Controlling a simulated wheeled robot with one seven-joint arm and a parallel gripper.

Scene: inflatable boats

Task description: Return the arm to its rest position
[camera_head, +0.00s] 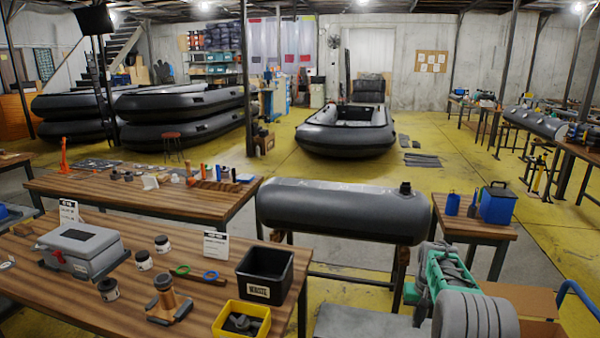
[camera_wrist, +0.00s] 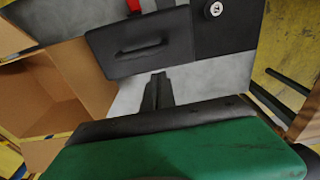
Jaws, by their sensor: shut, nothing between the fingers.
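My gripper (camera_wrist: 157,90) shows in the wrist view, its dark fingers together with nothing between them. Its green housing (camera_wrist: 180,153) fills the bottom of that view. The fingers point toward a pale grey surface and a dark panel with a handle, and I cannot tell the gap. The fingers cannot be made out there.
An open cardboard box (camera_head: 524,301) stands close to the arm's right; it also shows in the wrist view (camera_wrist: 78,80). A grey tube (camera_head: 340,212) lies on a stand ahead. A wooden workbench (camera_head: 190,262) holds a black bin (camera_head: 266,276) and a yellow bin (camera_head: 242,318).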

